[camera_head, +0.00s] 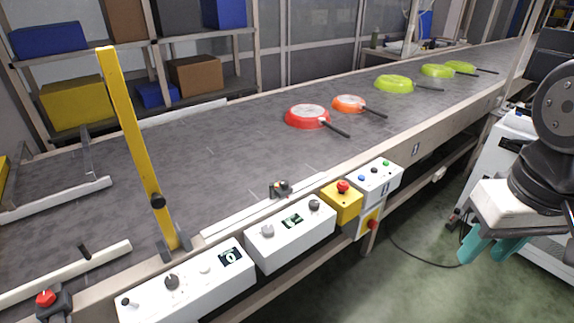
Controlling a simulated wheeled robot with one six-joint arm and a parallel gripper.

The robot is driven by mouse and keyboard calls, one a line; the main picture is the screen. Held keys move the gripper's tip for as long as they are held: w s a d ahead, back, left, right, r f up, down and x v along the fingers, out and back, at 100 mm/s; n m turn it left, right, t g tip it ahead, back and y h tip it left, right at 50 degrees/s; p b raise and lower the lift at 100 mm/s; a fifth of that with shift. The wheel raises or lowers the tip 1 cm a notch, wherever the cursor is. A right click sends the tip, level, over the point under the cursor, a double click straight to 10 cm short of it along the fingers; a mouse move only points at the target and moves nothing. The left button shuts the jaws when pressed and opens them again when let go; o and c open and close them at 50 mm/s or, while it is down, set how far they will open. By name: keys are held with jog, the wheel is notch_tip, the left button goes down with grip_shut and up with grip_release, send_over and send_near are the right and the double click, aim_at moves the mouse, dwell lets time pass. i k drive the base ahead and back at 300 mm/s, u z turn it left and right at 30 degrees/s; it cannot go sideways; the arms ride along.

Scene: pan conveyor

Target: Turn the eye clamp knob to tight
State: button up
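A small dark sensor-like device (281,188) stands on the near rail of the conveyor, above the control boxes. It looks like the eye with its clamp, but its knob and setting are too small to make out. My gripper (488,250) hangs at the right, in front of the conveyor and well apart from this device. Its two teal fingers point down, spread with a gap between them, and nothing shows between them.
The conveyor belt (230,150) carries several pans, including a red pan (307,117). A yellow post (130,140) rises at the left. White control boxes (290,240) and a yellow stop-button box (342,203) line the near side. Green floor (400,285) is clear in front.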

aim_at(285, 184)
jog(key=u, duration=0.55)
jog(key=i, duration=0.9)
jog(key=u, duration=0.8)
